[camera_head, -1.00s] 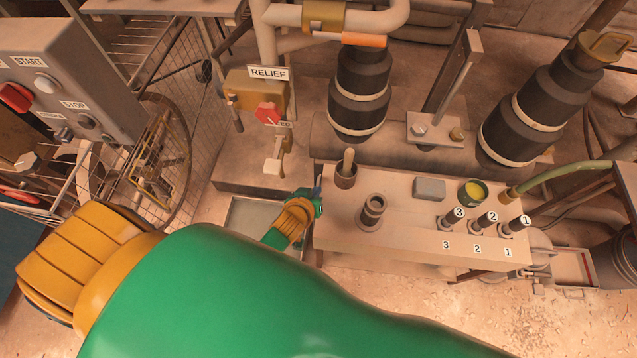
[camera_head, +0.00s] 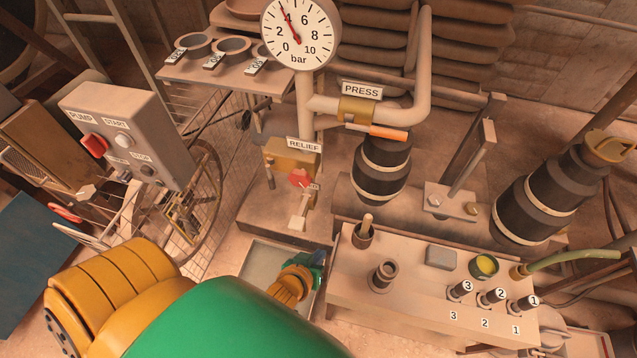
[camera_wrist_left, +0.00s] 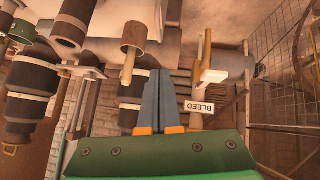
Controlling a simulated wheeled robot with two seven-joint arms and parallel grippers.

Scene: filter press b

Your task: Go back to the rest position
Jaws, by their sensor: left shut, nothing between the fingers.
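My left arm, green and yellow, comes in from the lower left in the head view. My left gripper (camera_head: 318,262) is beside the left end of the beige bench, over a grey tray. In the left wrist view its two blue-grey fingers (camera_wrist_left: 161,98) are together with nothing between them. A cup with a wooden-handled tool (camera_wrist_left: 133,45) and the BLEED label (camera_wrist_left: 199,107) show near the fingers there, with no visible contact. My right gripper is in neither view.
The beige bench (camera_head: 400,305) carries numbered plugs, a grey block and a green cup (camera_head: 484,266). The relief valve (camera_head: 300,178), the pump control box (camera_head: 128,130) and a pressure gauge (camera_head: 300,30) stand behind. A grey tray (camera_head: 262,262) lies left of the bench. Mesh fencing (camera_wrist_left: 279,70) stands at right in the wrist view.

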